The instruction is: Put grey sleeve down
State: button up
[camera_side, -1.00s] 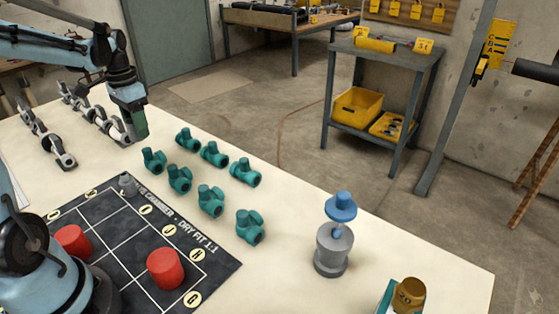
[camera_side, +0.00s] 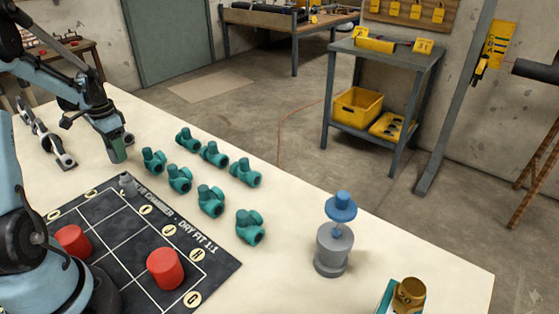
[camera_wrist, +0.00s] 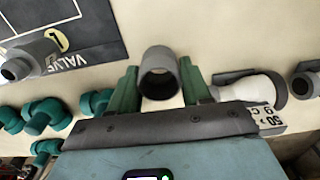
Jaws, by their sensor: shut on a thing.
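In the wrist view, the grey sleeve (camera_wrist: 160,75) is a short open tube between the two green fingers of my gripper (camera_wrist: 157,90). The fingers are shut on its sides, and its round opening faces the camera. In the side view, my gripper (camera_side: 117,152) is low over the pale table, behind the far corner of the dark mat (camera_side: 125,235). The sleeve cannot be made out there. I cannot tell whether it touches the table.
Several teal valves (camera_side: 210,200) stand right of my gripper. A grey fitting (camera_side: 128,185) stands at the mat's corner, and a red cylinder (camera_side: 165,268) on the mat. Grey and white parts (camera_wrist: 262,88) lie close right of the fingers in the wrist view.

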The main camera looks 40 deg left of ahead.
jog(key=shift+f, duration=0.75)
jog(key=shift+f, duration=0.15)
jog(key=o, duration=1.1)
